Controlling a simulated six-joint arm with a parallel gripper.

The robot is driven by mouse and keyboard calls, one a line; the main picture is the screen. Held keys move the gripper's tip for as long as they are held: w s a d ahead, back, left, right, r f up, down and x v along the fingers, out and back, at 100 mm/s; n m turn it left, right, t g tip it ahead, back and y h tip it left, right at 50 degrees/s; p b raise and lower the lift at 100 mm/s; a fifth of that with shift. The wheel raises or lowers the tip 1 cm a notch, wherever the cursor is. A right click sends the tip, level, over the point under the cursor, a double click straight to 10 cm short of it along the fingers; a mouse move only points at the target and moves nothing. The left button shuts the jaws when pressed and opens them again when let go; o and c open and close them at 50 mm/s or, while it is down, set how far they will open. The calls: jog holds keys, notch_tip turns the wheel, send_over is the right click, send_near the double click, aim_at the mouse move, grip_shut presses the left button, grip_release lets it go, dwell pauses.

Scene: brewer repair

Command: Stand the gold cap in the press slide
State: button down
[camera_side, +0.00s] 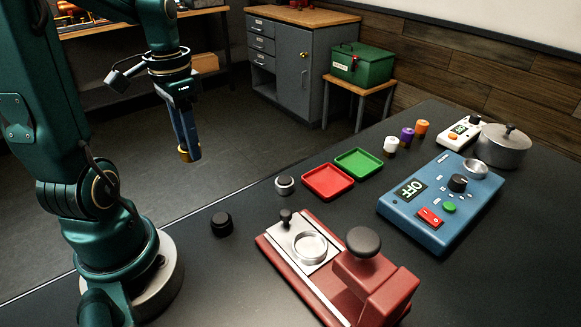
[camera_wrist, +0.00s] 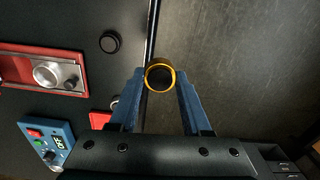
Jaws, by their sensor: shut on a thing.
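My gripper (camera_side: 189,148) is shut on the gold cap (camera_side: 184,153) and holds it in the air, well away from the press. In the wrist view the gold cap (camera_wrist: 160,64) is a gold ring with a dark inside, between the two blue fingers. The red press (camera_side: 385,293) stands at the table's front, with a black-topped block. Its slide (camera_side: 284,238) is a pale plate with a round metal ring seat (camera_side: 310,246) and a small dark knob (camera_side: 286,217). The seat looks empty. In the wrist view the press (camera_wrist: 14,49) is at the left.
A black knob (camera_side: 221,224) and a silver-black cap (camera_side: 284,185) stand near the table's left edge. Red (camera_side: 327,182) and green (camera_side: 358,163) trays, a blue control box (camera_side: 430,215), a pot (camera_side: 503,147) and several small caps lie farther back.

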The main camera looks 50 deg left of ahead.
jog(key=shift+a+r, duration=0.35)
jog(key=shift+a, duration=0.1)
jog(key=w+d+m, duration=0.2)
jog(key=w+d, duration=0.1)
jog(key=w, duration=0.2)
jog(key=m, duration=1)
send_near(310, 248)
jog(key=shift+f, duration=1.9)
jog(key=shift+f, duration=1.15)
grip_release()
